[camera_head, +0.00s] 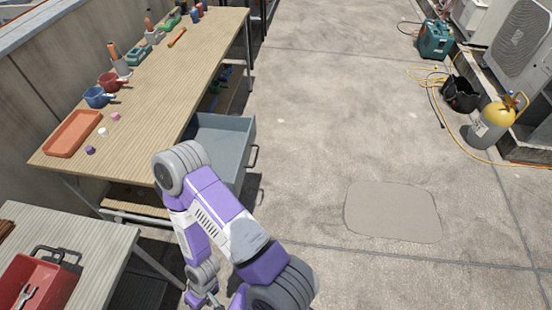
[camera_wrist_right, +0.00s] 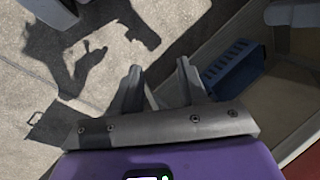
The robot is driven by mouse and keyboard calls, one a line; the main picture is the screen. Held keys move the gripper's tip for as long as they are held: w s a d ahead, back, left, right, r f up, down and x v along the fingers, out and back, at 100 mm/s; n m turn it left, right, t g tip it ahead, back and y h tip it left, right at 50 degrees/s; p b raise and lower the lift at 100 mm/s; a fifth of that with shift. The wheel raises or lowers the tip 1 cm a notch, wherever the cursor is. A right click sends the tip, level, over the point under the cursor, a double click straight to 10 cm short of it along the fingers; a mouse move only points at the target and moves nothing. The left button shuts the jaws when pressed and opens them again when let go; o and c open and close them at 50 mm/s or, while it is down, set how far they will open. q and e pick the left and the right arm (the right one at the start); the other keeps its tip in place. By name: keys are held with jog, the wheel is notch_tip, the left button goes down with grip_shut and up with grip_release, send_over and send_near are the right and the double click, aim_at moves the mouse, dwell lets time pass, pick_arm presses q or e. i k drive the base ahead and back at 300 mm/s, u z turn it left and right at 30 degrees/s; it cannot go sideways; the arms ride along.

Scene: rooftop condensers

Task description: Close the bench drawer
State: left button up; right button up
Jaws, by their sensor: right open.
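The bench drawer (camera_head: 222,136) is grey-blue and stands pulled out from the right long side of the wooden bench (camera_head: 155,95). Its handle (camera_head: 254,157) is on its right-hand face, over the concrete. The visible part of its inside looks empty. My purple and white arm hides the drawer's near part. In the head view this arm bends down towards the bottom edge, and its gripper cannot be made out clearly. In the right wrist view my right gripper (camera_wrist_right: 160,82) is open, with nothing between its fingers. My left gripper is not in view.
An orange tray (camera_head: 73,134), blue pot (camera_head: 98,97) and several tools lie on the bench. A second table (camera_head: 95,245) with a red toolbox (camera_head: 40,283) stands at lower left. A blue basket (camera_wrist_right: 234,70) shows beside my right gripper. The floor (camera_head: 320,110) right of the drawer is clear.

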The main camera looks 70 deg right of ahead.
aim_at(228, 140)
jog(key=z, duration=2.45)
jog(key=i, duration=0.55)
jog(key=u, duration=1.6)
